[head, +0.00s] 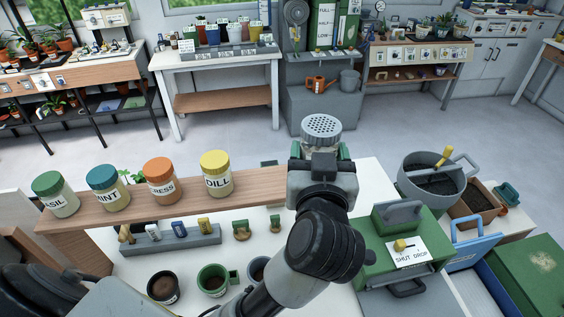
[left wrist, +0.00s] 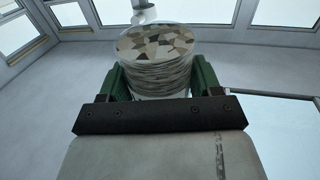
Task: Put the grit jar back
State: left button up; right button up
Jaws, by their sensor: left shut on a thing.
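The grit jar (head: 321,128) has a grey, perforated round lid. My left gripper (head: 320,152) is shut on it and holds it upright, near the right end of the wooden shelf (head: 258,183). In the left wrist view the jar (left wrist: 155,68) sits between the two green fingers (left wrist: 157,82), showing a speckled, stone-patterned round face. The gripper and wrist hide the jar's lower part and the shelf's right end in the head view. My right gripper is not in view.
Labelled jars stand on the shelf: a green-lidded one (head: 55,196), MINT (head: 108,190), CRESS (head: 162,182) and DILL (head: 216,175). Bare shelf shows right of DILL. Below are small pots (head: 212,281); right are a green box (head: 398,235) and grey soil tub (head: 432,182).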

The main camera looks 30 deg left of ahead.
pick_arm(q)
jog(key=w+a+f, duration=0.1)
jog(key=a+f, duration=0.1)
jog(key=a, duration=0.1)
jog(key=w+a+f, duration=0.1)
jog(key=a+f, duration=0.1)
jog(key=a, duration=0.2)
jog(key=w+a+f, duration=0.1)
jog(key=a+f, duration=0.1)
jog(key=a, duration=0.1)
jog(key=shift+w+a+f, duration=0.15)
jog(key=shift+w+a, duration=0.1)
jog(key=shift+w, duration=0.05)
jog(key=shift+a+f, duration=0.1)
jog(key=shift+a, duration=0.1)
notch_tip(320, 180, down, 4)
jog(key=shift+r, duration=0.25)
jog(key=shift+f, duration=0.25)
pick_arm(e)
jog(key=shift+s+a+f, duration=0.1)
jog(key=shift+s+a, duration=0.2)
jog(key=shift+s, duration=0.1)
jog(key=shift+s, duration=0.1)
pick_arm(q)
jog(key=o, duration=1)
jog(key=shift+f, duration=0.15)
